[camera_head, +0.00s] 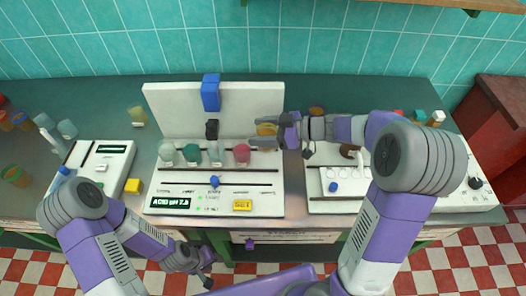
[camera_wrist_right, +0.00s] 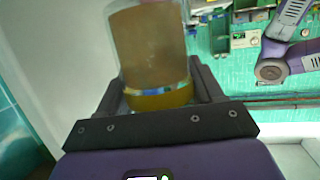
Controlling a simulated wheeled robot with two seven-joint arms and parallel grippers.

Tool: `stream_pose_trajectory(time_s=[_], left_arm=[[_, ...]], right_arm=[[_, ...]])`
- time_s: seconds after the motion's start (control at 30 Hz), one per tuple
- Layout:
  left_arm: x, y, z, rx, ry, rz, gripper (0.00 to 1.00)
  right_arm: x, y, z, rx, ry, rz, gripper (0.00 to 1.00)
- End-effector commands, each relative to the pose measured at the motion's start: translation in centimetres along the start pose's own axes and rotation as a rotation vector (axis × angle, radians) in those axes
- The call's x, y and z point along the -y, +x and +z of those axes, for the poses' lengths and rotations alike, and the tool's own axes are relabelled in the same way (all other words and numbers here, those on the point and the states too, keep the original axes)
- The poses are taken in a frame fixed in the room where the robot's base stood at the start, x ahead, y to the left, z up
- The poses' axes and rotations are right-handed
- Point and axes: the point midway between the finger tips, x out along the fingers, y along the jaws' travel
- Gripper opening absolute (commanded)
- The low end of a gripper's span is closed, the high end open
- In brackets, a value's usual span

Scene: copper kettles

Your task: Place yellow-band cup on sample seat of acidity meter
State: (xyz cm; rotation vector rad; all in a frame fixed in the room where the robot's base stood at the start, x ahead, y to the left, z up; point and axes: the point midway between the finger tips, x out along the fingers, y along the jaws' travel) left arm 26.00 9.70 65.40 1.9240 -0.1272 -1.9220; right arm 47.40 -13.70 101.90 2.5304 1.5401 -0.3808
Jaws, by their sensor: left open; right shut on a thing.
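The yellow-band cup (camera_wrist_right: 152,50) holds brownish contents and has a yellow band low on its side. My right gripper (camera_head: 257,130) is shut on it; in the head view a bit of the cup (camera_head: 266,129) shows between the fingers, in front of the white back panel's right part. The acidity meter (camera_head: 160,105) is a white stand with a display reading "ACID pH 7.0", a blue block and a dark probe. Several cups stand in a row on it; which spot is the sample seat I cannot tell. My left gripper (camera_head: 210,268) is open and empty, low before the counter's front edge.
Another white panel (camera_head: 330,205) lies at the right under my right arm. A small cup (camera_head: 137,116) stands behind the left device.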

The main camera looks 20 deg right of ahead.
Motion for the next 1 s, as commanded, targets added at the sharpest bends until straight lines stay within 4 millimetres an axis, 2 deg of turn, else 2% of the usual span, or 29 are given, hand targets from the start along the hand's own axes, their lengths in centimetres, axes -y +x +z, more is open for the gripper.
stream_pose_trajectory(time_s=[0.03,0.27,0.47,0.87,0.9,1.0], left_arm=[[0.3,0.8,0.0,0.000,0.000,0.000,0.43],[0.7,1.8,-0.1,0.000,0.000,0.000,0.43],[1.2,3.3,-0.1,0.000,0.000,0.000,0.43],[1.2,3.3,-0.1,0.000,0.000,0.000,0.43],[1.2,3.3,-0.1,0.000,0.000,0.000,0.43],[1.2,3.3,-0.1,0.000,0.000,0.000,0.43]], right_arm=[[0.0,0.4,1.4,0.000,0.004,0.000,0.30],[0.0,1.1,3.6,-0.001,0.003,0.001,0.30],[0.0,2.1,6.8,-0.001,0.004,0.002,0.30],[-0.1,2.2,7.2,-0.002,0.001,0.003,0.30],[-0.1,2.2,7.3,-0.002,0.002,0.003,0.68],[0.0,2.2,7.2,-0.002,0.001,0.003,0.83]])
